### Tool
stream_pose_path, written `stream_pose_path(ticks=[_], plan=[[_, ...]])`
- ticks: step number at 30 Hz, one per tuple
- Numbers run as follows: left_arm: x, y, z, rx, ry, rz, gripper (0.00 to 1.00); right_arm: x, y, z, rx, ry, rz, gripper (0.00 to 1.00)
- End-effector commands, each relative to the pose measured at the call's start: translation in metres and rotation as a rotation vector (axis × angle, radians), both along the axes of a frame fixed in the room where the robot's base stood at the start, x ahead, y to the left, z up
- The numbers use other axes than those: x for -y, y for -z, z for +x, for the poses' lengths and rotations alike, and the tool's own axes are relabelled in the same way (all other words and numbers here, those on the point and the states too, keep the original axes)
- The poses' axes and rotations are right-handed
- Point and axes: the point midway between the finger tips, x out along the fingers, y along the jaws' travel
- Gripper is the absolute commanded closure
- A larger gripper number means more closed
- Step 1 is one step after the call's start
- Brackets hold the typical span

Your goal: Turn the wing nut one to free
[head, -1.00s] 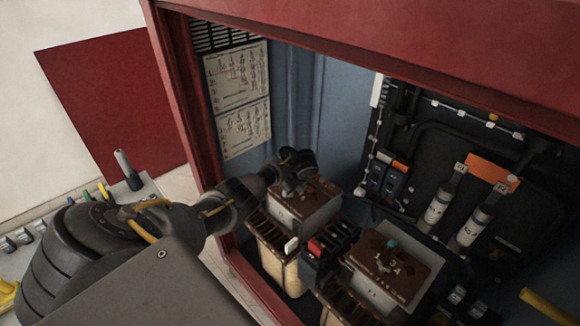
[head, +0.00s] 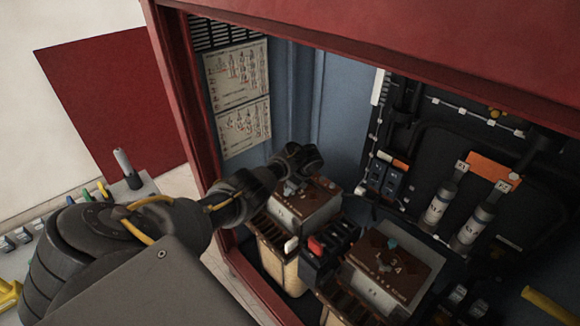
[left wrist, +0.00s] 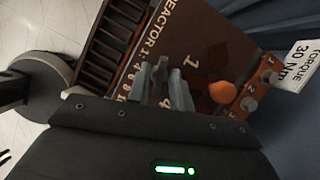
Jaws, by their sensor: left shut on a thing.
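My left gripper (head: 290,185) is at the brown top plate of the left reactor box (head: 307,208). In the left wrist view the plate (left wrist: 190,35) reads "REACTOR 1" and has the numbers 1 and 4. The grey fingers of my left gripper (left wrist: 162,88) are shut on wing nut one over this plate. The nut is mostly hidden by the fingers, so its exact angle cannot be told. My right gripper is not in view.
An orange knob (left wrist: 222,92) and a terminal strip (left wrist: 262,88) lie close to the fingers. Two grey cylinders (head: 438,205) stand at the right. A control panel (head: 90,212) is outside at the left.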

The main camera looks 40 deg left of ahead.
Motion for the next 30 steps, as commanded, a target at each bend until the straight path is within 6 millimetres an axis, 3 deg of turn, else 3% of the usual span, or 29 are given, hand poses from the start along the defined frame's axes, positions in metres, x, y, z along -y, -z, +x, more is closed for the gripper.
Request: stream_pose_path(ticks=[30], plan=[[-0.002, 0.005, 0.005, 0.001, -0.907, -0.003, 1.0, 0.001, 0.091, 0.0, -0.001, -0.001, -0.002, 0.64]])
